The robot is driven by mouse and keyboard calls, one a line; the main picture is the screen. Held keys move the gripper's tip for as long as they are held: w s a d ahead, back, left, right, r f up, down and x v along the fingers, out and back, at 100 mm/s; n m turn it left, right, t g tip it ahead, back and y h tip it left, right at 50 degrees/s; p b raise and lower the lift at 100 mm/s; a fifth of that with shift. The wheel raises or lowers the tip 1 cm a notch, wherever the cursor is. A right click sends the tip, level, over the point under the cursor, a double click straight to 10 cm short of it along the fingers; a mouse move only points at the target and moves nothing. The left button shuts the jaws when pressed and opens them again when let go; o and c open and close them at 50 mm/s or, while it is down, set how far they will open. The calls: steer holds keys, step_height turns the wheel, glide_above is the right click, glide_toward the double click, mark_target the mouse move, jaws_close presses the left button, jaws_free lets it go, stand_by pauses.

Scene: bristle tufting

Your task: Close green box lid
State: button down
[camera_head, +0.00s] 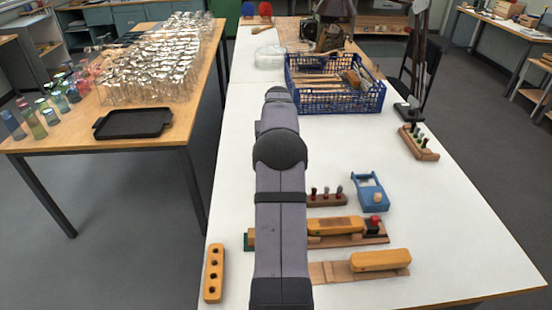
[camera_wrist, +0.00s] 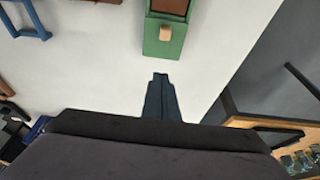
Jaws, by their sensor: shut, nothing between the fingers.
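The green box (camera_wrist: 164,42) shows at the top of the wrist view. It has a tan wooden knob (camera_wrist: 166,33) on its green face and a brown surface framed in green beyond it. The top edge of the picture cuts it off, so I cannot tell how far the lid is open. In the head view only a green sliver (camera_head: 250,238) shows left of my arm. My gripper (camera_wrist: 160,77) is shut and empty above the white table, apart from the box and short of its knobbed end. The head view does not show the fingertips.
The white table (camera_head: 235,180) is clear around the gripper. A yellow block with holes (camera_head: 214,273) lies left of the arm. Wooden brush pieces (camera_head: 380,260), a blue tool (camera_head: 371,192) and a blue crate (camera_head: 330,98) stand to the right. A second table (camera_head: 60,152) is at left.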

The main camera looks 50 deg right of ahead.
steer(key=p+x, duration=0.2)
steer(key=x, duration=0.7)
steer(key=shift+p, duration=0.4)
steer(key=shift+s+a+p, duration=0.95)
steer(key=shift+s+a, duration=0.35)
steer(key=shift+s+a, duration=0.1)
steer(key=shift+a, duration=0.05)
